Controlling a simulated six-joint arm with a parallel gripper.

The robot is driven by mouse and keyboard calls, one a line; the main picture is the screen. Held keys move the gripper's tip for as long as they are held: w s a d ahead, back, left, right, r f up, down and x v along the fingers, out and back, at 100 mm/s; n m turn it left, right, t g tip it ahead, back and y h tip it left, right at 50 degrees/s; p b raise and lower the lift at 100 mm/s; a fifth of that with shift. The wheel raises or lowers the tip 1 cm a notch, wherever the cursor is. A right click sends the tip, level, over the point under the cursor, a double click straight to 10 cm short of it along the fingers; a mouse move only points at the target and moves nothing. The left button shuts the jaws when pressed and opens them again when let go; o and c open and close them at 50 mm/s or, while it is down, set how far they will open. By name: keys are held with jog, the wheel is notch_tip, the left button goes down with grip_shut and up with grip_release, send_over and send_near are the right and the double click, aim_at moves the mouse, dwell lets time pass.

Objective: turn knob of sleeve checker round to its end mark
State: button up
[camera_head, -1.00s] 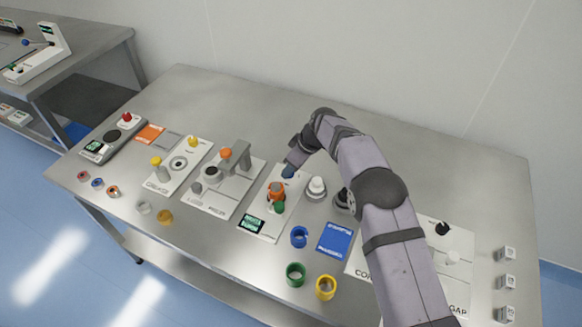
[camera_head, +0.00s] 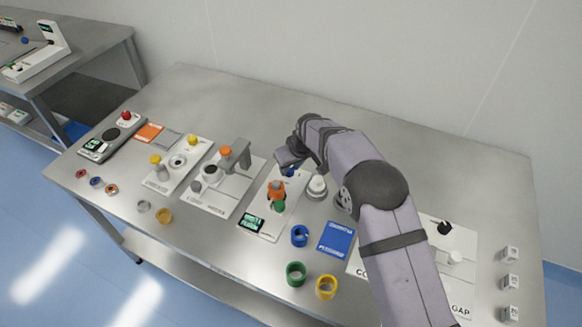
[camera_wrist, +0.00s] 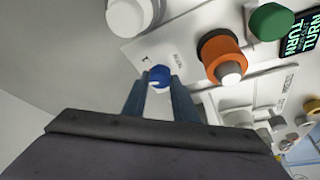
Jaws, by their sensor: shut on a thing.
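The sleeve checker is a white plate (camera_head: 270,230) in the middle of the table. Its blue knob (camera_wrist: 159,76) sits between my two fingertips in the wrist view, and my gripper (camera_wrist: 160,82) is shut on it. In the head view my gripper (camera_head: 290,167) is over the plate's far end and largely hides the knob. An orange post (camera_head: 277,188) with a pale tip, a green knob (camera_head: 279,206) and a lit display (camera_head: 251,222) stand nearer on the plate. The display shows "TURN" in the wrist view (camera_wrist: 300,35). I cannot make out the end mark.
Blue (camera_head: 299,244), green (camera_head: 290,274) and yellow (camera_head: 322,294) rings and a blue card (camera_head: 336,231) lie in front to the right. Another station with a grey post (camera_head: 241,152) stands to the left. The table behind is clear.

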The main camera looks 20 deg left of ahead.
jog(key=m+t+h+b, duration=0.1)
jog(key=m, duration=0.3)
jog(key=shift+a+m, duration=0.15)
jog(key=shift+m, duration=0.15)
jog(key=shift+s+a+m+t+h+b, duration=0.15)
jog(key=shift+m+h+b, duration=0.4)
jog(key=shift+m, duration=0.45)
jog(key=shift+w+d+m+t+h+b, duration=0.15)
jog(key=shift+m+h+b, duration=0.2)
jog(key=shift+m+b, duration=0.5)
jog(key=shift+s+a+m, duration=0.1)
jog(key=shift+m, duration=0.15)
jog(key=o, duration=1)
jog(key=shift+o, duration=0.2)
jog(key=shift+r, duration=0.15)
jog(key=b+v, duration=0.1)
jog(key=v, duration=0.6)
jog(key=shift+b, duration=0.3)
jog(key=shift+s, duration=0.1)
